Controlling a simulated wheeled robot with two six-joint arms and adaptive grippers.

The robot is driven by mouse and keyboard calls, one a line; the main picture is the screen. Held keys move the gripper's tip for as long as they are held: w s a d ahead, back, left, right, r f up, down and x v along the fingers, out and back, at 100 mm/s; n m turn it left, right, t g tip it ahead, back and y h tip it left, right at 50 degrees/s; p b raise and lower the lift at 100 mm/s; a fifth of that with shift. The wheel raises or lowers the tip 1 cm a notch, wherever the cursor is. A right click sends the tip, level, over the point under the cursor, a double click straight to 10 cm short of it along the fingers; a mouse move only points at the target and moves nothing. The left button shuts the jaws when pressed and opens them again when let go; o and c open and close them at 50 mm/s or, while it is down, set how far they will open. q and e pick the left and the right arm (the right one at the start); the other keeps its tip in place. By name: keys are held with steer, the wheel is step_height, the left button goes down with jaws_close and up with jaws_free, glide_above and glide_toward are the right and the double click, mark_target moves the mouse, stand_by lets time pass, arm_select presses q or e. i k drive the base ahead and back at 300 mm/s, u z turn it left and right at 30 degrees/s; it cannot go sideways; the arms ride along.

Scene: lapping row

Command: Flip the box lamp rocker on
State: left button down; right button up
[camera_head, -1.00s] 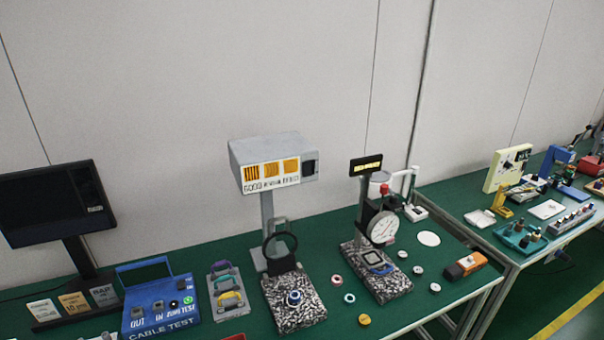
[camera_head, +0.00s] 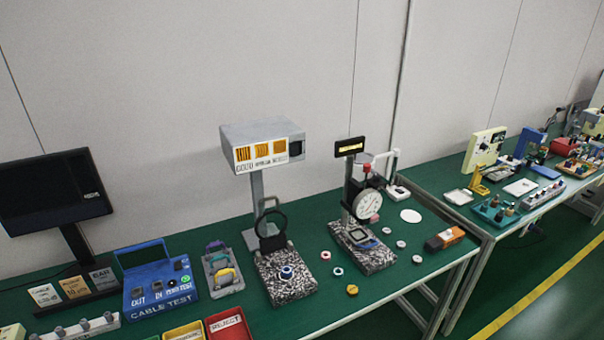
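A grey box lamp (camera_head: 262,132) stands on a post at the back of the green bench, in the middle of the head view. Its front carries several orange striped panels with lettering under them. A dark rocker (camera_head: 295,148) sits at the right end of that front face; I cannot tell which way it is tipped. Below the box are a black ring (camera_head: 272,223) and a speckled stone plate (camera_head: 290,284) with a blue-and-white ring part on it. Neither of my grippers shows.
A dial gauge stand (camera_head: 367,205) on a second speckled plate stands to the right. A blue cable test box (camera_head: 158,283) and a dark monitor (camera_head: 52,192) are at left. Red (camera_head: 230,323) and yellow bins line the front edge. Small rings lie between the plates.

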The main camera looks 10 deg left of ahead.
mark_target(293, 146)
steer(key=k, duration=1.05)
steer(key=z, duration=0.5)
steer(key=i, duration=0.5)
steer(key=z, duration=0.8)
steer(key=i, duration=0.95)
steer(key=u, duration=0.6)
steer(key=i, duration=0.65)
steer(key=u, duration=0.55)
